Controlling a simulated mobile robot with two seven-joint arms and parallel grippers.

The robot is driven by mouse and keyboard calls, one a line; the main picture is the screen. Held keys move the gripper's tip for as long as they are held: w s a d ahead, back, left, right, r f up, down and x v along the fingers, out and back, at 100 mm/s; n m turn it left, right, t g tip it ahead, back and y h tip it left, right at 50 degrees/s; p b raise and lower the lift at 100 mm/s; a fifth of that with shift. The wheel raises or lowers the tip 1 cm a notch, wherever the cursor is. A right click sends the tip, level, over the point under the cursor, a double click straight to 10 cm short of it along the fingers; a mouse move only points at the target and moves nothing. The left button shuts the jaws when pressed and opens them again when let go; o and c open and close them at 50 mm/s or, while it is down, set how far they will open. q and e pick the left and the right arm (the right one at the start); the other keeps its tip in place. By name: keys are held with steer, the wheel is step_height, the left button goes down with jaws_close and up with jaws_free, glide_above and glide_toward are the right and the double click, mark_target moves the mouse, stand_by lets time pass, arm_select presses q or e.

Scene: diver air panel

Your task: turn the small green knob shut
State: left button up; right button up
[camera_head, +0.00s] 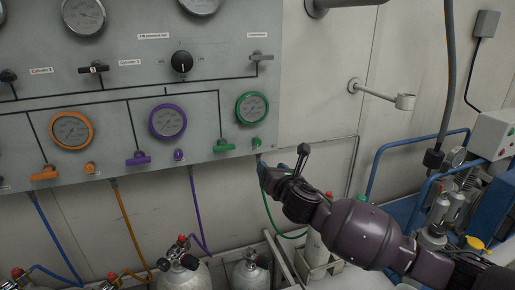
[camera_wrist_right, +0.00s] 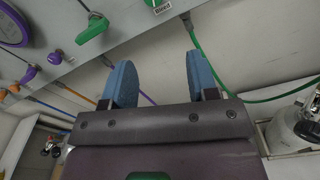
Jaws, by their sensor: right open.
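The small green knob (camera_head: 256,142) sits at the lower right of the grey panel, below the green-rimmed gauge (camera_head: 252,108). In the right wrist view the small green knob (camera_wrist_right: 157,4) is cut off by the top edge, beside a "Bleed" label. A larger green handle (camera_head: 224,147) is to its left and also shows in the wrist view (camera_wrist_right: 92,28). My right gripper (camera_head: 270,166) is just below the panel's lower edge, below the knob and apart from it. Its blue fingers (camera_wrist_right: 160,72) are open with nothing between them. My left gripper is not in view.
Purple (camera_head: 138,158) and orange (camera_head: 45,172) handles line the panel to the left. A green hose (camera_head: 268,205) hangs behind my right gripper. Gas cylinders (camera_head: 185,272) stand below. A wall bracket (camera_head: 385,95) and blue-framed machine (camera_head: 450,190) are to the right.

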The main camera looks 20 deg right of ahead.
mark_target(258, 143)
steer(key=shift+n+t, duration=0.3)
steer(key=shift+n, duration=0.6)
steer(key=w, duration=0.3)
steer(key=w+r+b, duration=0.1)
steer(key=w, duration=0.3)
steer(key=w+r+b, duration=0.1)
steer(key=w, duration=0.3)
steer(key=shift+r, duration=0.15)
steer(key=shift+w, duration=0.65)
steer(key=shift+r, duration=0.1)
steer(key=c, duration=0.9)
steer(key=shift+c, duration=0.2)
